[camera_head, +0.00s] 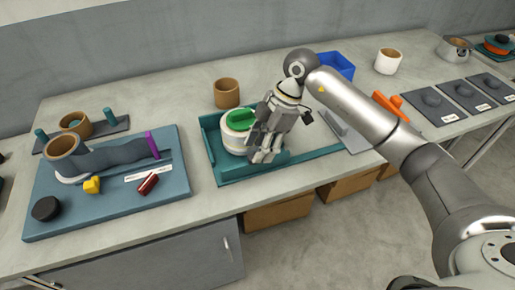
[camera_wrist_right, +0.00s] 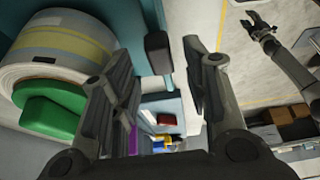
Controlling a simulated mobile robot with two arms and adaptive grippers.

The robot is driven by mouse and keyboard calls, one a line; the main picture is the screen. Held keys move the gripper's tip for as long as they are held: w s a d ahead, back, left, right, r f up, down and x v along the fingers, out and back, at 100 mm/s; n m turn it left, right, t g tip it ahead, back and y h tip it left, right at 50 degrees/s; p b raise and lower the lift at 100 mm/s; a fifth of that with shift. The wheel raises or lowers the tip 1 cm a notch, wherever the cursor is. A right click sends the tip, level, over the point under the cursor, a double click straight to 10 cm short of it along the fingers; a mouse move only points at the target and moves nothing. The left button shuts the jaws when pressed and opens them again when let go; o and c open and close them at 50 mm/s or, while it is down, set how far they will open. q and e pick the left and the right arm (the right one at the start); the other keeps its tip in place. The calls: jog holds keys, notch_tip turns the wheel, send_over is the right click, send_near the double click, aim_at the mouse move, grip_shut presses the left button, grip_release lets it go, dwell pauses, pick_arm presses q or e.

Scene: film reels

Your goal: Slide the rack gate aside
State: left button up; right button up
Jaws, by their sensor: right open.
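The teal rack (camera_head: 212,142) stands on the counter and holds a pale round reel stack with a green top (camera_head: 241,120). A teal bar with an upright dark knob, seemingly the gate, runs along the rack's front (camera_head: 310,155); the knob (camera_wrist_right: 158,52) shows in the right wrist view. My right gripper (camera_head: 262,157) is over the rack's front, beside the reels. Its fingers are open on either side of the knob in the wrist view; contact is unclear. My left gripper (camera_wrist_right: 258,26) shows small in the wrist view, its jaws unclear.
A blue work board (camera_head: 110,205) with a brown roll, a black puck and small coloured pieces lies left of the rack. A brown cup (camera_head: 227,93) stands behind it. A blue bin (camera_head: 335,66) and grey plates (camera_head: 432,104) are to the right.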

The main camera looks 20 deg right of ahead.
jog(key=shift+x, duration=1.05)
jog(key=c, duration=0.5)
pick_arm(q)
jog(key=shift+w+r, duration=0.15)
jog(key=shift+w, duration=0.6)
pick_arm(e)
grip_shut()
